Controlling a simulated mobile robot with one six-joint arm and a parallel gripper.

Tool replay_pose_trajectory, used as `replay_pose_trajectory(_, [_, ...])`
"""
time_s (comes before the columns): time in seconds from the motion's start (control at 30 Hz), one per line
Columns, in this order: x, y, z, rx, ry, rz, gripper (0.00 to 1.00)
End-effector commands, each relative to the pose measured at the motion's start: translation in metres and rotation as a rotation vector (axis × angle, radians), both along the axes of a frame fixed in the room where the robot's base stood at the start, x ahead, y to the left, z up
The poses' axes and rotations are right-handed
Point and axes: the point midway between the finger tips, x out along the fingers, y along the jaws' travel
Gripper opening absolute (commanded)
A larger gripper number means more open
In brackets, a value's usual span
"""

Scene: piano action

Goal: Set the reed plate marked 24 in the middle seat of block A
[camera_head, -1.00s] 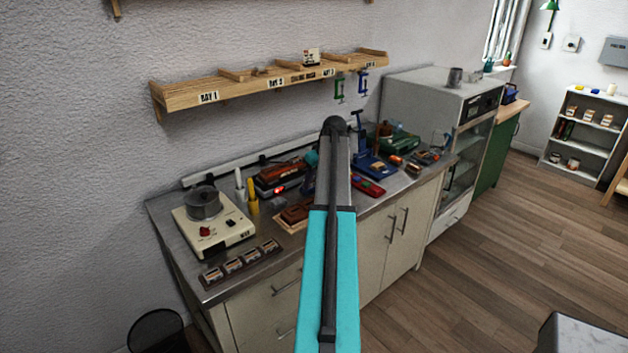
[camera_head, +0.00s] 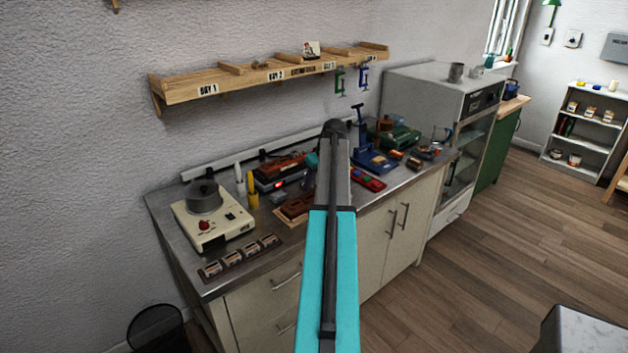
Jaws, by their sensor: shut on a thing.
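My arm rises through the middle of the head view and hides part of the bench behind it. My gripper is hidden behind the arm; only a small teal piece, probably of my wrist, shows left of the arm's dark joint. I cannot make out the reed plate marked 24 or any thing in the jaws. A reddish-brown wooden block (camera_head: 296,207) lies on the bench just left of my arm, partly hidden by it. No letter is readable on it, so I cannot tell whether it is block A.
The steel-topped bench (camera_head: 186,251) carries a cream hot-plate device (camera_head: 213,226) with a pot, a dark strip (camera_head: 228,270) with several small labelled pieces, a red-brown machine (camera_head: 281,172) and a blue press (camera_head: 370,156). A wooden shelf (camera_head: 228,85) hangs above. Wooden floor lies open at right.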

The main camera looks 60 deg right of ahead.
Motion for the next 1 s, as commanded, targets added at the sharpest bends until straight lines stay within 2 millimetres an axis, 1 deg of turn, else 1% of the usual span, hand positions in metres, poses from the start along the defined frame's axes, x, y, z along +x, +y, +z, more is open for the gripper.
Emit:
replay_pose_trajectory(0.03, [0.0,0.0,-0.005,0.0,0.0,0.0,0.0])
replay_pose_trajectory(0.3, [0.0,0.0,-0.022,-0.001,-0.001,0.0,0.0])
replay_pose_trajectory(0.5, [0.0,0.0,-0.032,0.0,-0.001,0.0,0.0])
replay_pose_trajectory(1.0, [0.0,0.0,-0.035,-0.001,-0.001,0.0,0.0])
